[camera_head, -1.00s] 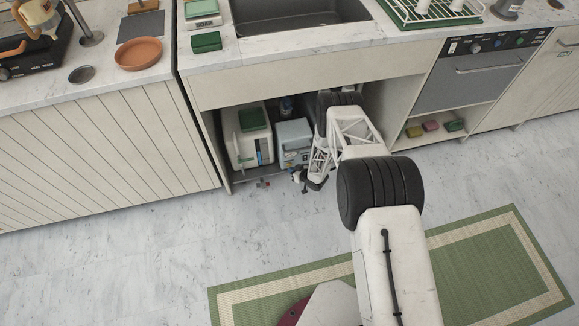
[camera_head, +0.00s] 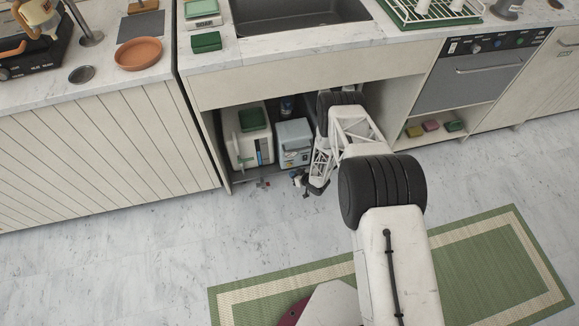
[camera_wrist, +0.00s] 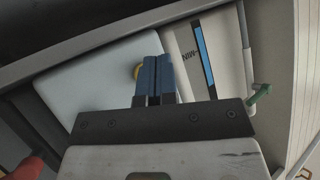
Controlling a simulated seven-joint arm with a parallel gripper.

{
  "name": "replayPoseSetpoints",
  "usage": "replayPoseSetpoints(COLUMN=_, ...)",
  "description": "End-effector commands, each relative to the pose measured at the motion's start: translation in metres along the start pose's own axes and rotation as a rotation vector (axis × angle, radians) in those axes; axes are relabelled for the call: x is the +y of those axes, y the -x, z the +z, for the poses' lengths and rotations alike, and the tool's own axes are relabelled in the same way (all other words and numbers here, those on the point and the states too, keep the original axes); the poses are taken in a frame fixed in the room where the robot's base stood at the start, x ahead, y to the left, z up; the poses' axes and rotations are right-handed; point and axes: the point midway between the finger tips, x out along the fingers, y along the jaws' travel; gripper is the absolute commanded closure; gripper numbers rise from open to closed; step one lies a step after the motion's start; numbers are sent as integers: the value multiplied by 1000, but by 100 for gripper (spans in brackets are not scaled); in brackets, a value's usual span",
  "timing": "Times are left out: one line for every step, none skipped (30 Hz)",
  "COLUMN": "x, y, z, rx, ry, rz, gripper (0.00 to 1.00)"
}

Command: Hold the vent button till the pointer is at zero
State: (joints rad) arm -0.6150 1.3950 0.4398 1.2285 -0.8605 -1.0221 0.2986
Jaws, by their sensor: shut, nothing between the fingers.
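A grey-blue box (camera_head: 294,143) stands in the open cabinet under the sink. Its pale face (camera_wrist: 95,80) fills the left of the wrist view. A yellow round part (camera_wrist: 137,71), possibly the vent button, shows at the left edge of my fingers, which cover the rest of it. My gripper (camera_wrist: 158,62) has its blue fingers shut together, with nothing between them, in front of this face. I cannot tell whether the tips touch the yellow part. No pointer can be read in either view. In the head view my arm hides part of the box's right side.
A cream tank (camera_head: 240,150) with a green top stands left of the box. Its blue level strip and MIN mark (camera_wrist: 189,56) show in the wrist view, near a green handle (camera_wrist: 261,94). A dark bottle (camera_head: 287,106) stands behind. The cabinet walls and sink bound the space.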

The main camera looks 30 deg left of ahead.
Motion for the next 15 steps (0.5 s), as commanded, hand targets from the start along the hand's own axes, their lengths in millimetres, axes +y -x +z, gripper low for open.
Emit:
replayPoseSetpoints(x=-2, y=3, z=2, rx=0, ry=-1, rz=0, gripper=100)
replayPoseSetpoints(x=-3, y=4, z=3, rx=0, ry=-1, rz=0, gripper=100)
replayPoseSetpoints(x=-4, y=6, z=4, rx=0, ry=-1, rz=0, gripper=100)
replayPoseSetpoints(x=-6, y=8, z=6, rx=0, ry=-1, rz=0, gripper=100)
replayPoseSetpoints(x=-7, y=9, z=7, rx=0, ry=-2, rz=0, gripper=100)
replayPoseSetpoints(x=-8, y=11, z=9, rx=-1, ry=-2, rz=-1, gripper=100)
replayPoseSetpoints(x=-10, y=13, z=10, rx=-1, ry=-1, rz=-1, gripper=100)
replayPoseSetpoints(x=-11, y=14, z=11, rx=0, ry=-1, rz=-1, gripper=100)
replayPoseSetpoints(x=-12, y=16, z=12, rx=0, ry=-1, rz=-1, gripper=100)
replayPoseSetpoints(x=-13, y=18, z=13, rx=0, ry=-1, rz=-1, gripper=100)
replayPoseSetpoints(x=-14, y=19, z=13, rx=0, ry=-1, rz=0, gripper=100)
replayPoseSetpoints(x=-15, y=20, z=14, rx=0, ry=0, rz=0, gripper=100)
replayPoseSetpoints(x=-15, y=21, z=15, rx=0, ry=0, rz=0, gripper=100)
replayPoseSetpoints(x=-16, y=22, z=15, rx=0, ry=0, rz=0, gripper=100)
replayPoseSetpoints(x=-16, y=23, z=16, rx=0, ry=0, rz=0, gripper=100)
